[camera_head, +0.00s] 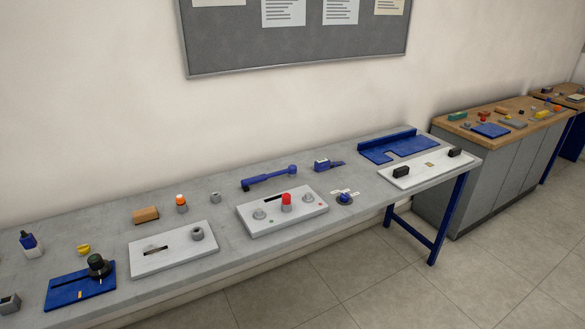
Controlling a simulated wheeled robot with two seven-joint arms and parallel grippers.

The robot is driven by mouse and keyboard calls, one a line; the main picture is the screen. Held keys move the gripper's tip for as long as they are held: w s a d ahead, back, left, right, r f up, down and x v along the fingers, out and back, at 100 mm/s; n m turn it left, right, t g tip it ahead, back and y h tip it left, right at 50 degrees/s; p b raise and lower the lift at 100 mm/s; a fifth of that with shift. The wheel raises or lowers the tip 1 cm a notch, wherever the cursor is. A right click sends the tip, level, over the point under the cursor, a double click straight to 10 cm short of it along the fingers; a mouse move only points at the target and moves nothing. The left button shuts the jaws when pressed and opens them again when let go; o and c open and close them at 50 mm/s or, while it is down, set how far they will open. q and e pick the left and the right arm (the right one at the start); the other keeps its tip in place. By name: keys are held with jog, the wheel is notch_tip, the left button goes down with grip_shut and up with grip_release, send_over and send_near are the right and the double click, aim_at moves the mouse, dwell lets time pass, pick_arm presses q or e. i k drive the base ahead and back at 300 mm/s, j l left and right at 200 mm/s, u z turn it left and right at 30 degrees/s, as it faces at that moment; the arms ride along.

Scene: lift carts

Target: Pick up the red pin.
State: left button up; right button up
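A red pin (286,200) stands upright on a white board (262,226) near the middle of the grey table. Neither of my grippers is in view.
The long grey table (218,262) also carries a white slotted board (152,262), an orange-topped cylinder (181,203), a wooden block (145,215), a blue wrench-like tool (268,179) and a blue-based knob (345,198). A wood-topped cabinet (466,135) with small items stands right. Floor in front is clear.

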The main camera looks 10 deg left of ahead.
aim_at(286, 197)
jog(key=i+l+u, duration=0.1)
jog(key=l, duration=0.2)
jog(key=i+l, duration=0.25)
jog(key=i+l+u, duration=0.15)
jog(key=l, duration=0.2)
jog(key=i+l, duration=0.15)
jog(key=l, duration=0.15)
jog(key=i+l+u, duration=0.15)
jog(key=l, duration=0.2)
